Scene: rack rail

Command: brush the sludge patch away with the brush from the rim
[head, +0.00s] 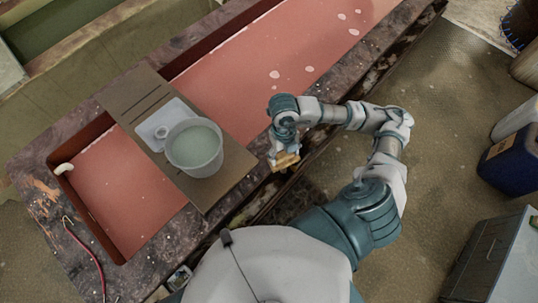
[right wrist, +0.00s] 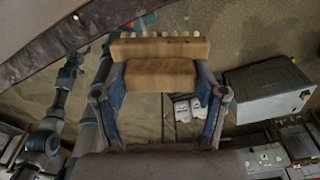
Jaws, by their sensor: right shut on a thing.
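My right gripper (head: 284,158) is shut on the brush (head: 285,161), just above the near rim (head: 236,196) of the long tank. In the right wrist view the brush (right wrist: 160,73) shows as a wooden block with a row of pale bristle tufts along its far edge. The fingers of the right gripper (right wrist: 160,85) clasp it from both sides. I cannot pick out the sludge patch with certainty; the rim is mottled dark, with a brown stain (head: 43,197) at its left end. My left gripper is not in view.
The tank holds reddish liquid (head: 255,70) with pale floating spots. A brown board (head: 127,93) bridges it, bearing a white sheet and a translucent bucket (head: 194,147). A blue container (head: 512,158) and a grey cabinet (head: 495,262) stand at right. Floor between is clear.

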